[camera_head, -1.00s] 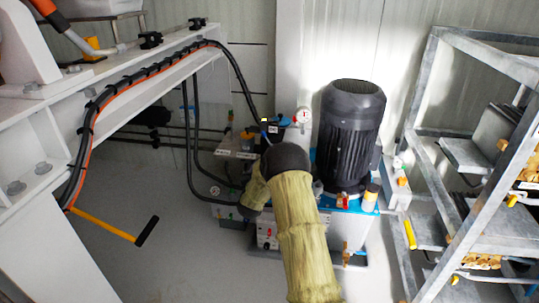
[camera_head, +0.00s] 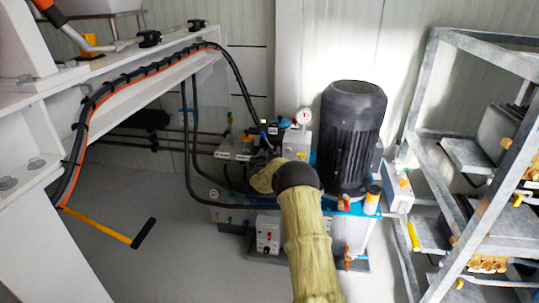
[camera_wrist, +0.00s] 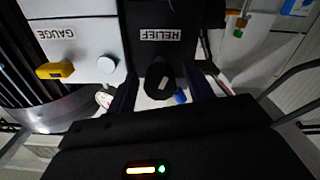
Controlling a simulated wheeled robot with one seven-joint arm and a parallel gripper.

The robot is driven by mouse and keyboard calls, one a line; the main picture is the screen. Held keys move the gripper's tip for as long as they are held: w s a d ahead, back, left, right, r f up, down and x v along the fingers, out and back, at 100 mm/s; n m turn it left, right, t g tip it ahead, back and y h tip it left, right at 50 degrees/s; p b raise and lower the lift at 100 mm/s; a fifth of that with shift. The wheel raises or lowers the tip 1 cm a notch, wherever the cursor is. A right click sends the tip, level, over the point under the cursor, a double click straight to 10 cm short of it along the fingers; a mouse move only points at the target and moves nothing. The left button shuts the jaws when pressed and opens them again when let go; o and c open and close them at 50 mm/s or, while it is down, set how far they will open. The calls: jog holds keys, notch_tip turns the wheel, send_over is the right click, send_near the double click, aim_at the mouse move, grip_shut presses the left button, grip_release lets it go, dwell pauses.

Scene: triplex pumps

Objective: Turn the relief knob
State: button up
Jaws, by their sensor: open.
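The relief knob (camera_wrist: 160,82) is a black round knob with a pale mark on its face. It sits below the upside-down RELIEF label (camera_wrist: 161,34) in the wrist view. My gripper (camera_wrist: 162,92) is open, with one dark finger on each side of the knob and visible gaps between. I cannot tell whether either finger touches it. In the head view, my sleeved arm reaches to the pump unit (camera_head: 240,150), and the knob and my fingertips cannot be made out there.
A GAUGE label (camera_wrist: 56,33) with a white knob (camera_wrist: 106,64) and a yellow lever (camera_wrist: 55,70) lies beside the knob. A black motor (camera_head: 350,135) stands right of my arm. A metal rack (camera_head: 440,170) is at the right, and a white frame with hoses is at the left.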

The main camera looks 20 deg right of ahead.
jog(key=shift+c, duration=0.4)
jog(key=c, duration=0.9)
jog(key=shift+m, duration=0.4)
jog(key=m, duration=0.6)
jog(key=shift+d+m, duration=0.15)
jog(key=shift+m, duration=0.25)
jog(key=m+b, duration=0.1)
jog(key=m, duration=0.3)
jog(key=shift+s+f+m, duration=0.1)
jog(key=shift+m, duration=0.2)
jog(key=shift+d+m+b, duration=0.1)
jog(key=shift+m+b, duration=0.4)
jog(key=shift+m, duration=1.4)
